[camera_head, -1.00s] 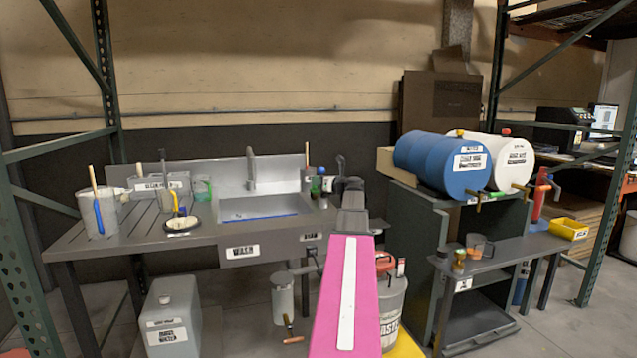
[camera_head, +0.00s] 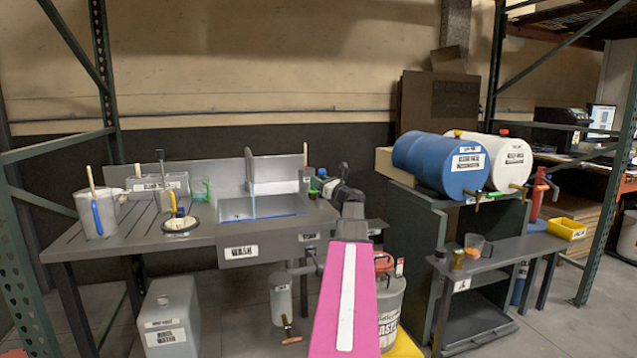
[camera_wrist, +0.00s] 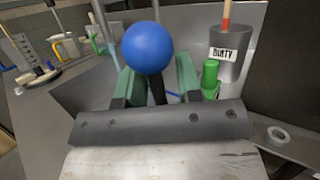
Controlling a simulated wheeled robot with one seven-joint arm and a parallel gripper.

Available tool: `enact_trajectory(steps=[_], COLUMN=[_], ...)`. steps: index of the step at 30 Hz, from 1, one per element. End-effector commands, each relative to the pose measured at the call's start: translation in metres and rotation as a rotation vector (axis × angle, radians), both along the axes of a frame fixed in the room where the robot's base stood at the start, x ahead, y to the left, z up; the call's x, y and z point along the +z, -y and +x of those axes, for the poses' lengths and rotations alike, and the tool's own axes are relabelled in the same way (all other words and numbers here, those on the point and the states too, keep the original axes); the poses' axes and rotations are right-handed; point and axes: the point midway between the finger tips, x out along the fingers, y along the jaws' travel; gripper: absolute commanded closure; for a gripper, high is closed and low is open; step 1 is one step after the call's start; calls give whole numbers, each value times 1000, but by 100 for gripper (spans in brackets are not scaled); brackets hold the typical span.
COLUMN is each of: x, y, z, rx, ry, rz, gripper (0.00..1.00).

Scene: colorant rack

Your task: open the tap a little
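The tap (camera_head: 249,165) stands at the back of the wash sink (camera_head: 241,252). A thin pale bluish stream shows below its spout, down into the basin. In the wrist view a blue ball knob (camera_wrist: 148,48) sits on a dark lever stem (camera_wrist: 157,90). My gripper (camera_wrist: 158,78) has its green fingers on either side of the stem, just under the ball. The fingers stand apart, with a gap right of the stem; whether the left finger touches it is unclear. The ball hides part of the left fingertip.
A grey cup labelled DIRTY (camera_wrist: 229,52) and a green bottle (camera_wrist: 210,75) stand close to my right finger. A blue drum (camera_head: 440,160) and a white drum (camera_head: 510,163) lie on a rack to the right. Cups and tools stand on the bench's left side.

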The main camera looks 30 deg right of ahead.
Motion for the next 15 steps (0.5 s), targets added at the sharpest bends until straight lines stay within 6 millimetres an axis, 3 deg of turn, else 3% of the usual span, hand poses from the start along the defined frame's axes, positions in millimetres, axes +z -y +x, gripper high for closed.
enact_trajectory(steps=[10,15], x=[-1,-7], y=[1,7], z=[-2,-21], rx=[0,-2], ry=[-1,-1], rz=[1,1], gripper=[63,63])
